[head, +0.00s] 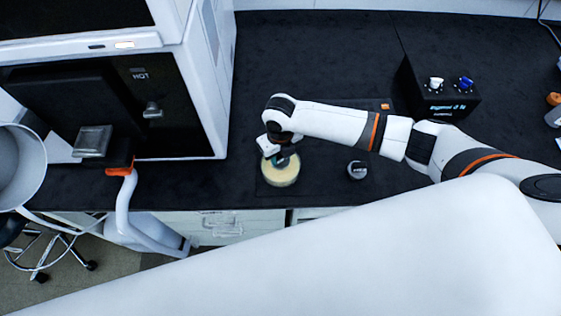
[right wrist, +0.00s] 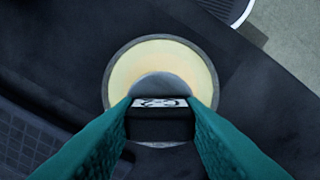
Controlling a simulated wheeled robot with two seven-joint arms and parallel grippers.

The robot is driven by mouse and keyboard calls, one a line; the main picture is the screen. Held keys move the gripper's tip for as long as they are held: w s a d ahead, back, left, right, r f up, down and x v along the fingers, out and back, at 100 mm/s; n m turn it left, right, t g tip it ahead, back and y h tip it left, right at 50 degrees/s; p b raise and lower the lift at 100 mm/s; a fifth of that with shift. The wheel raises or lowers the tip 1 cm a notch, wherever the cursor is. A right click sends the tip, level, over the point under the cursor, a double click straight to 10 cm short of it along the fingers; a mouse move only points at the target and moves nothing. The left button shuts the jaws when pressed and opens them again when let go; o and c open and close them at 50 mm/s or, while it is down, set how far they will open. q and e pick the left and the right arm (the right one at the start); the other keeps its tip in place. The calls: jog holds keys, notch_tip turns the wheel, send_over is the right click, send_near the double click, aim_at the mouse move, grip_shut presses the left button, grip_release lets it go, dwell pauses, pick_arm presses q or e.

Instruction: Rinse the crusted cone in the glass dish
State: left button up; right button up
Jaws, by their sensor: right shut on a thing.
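A round glass dish (head: 281,174) with pale yellow contents stands on the black bench near its front edge. It also shows in the right wrist view (right wrist: 203,70), beyond my fingers. My right gripper (head: 280,158) is over the dish. In the right wrist view its teal fingers (right wrist: 160,118) are shut on a dark piece with a grey rounded part (right wrist: 160,84), which I take for the cone (right wrist: 160,128). The grey part overlaps the middle of the dish. I cannot tell whether it touches the liquid, and no crust shows.
A small dark round item (head: 357,170) stands right of the dish. A black box with knobs (head: 440,92) stands at the back right. A large white instrument (head: 205,70) marked HOT fills the left. The bench (head: 290,55) behind my right arm is clear.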

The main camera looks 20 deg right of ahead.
jog(key=shift+r+p, duration=3.55)
jog(key=shift+r, duration=0.5)
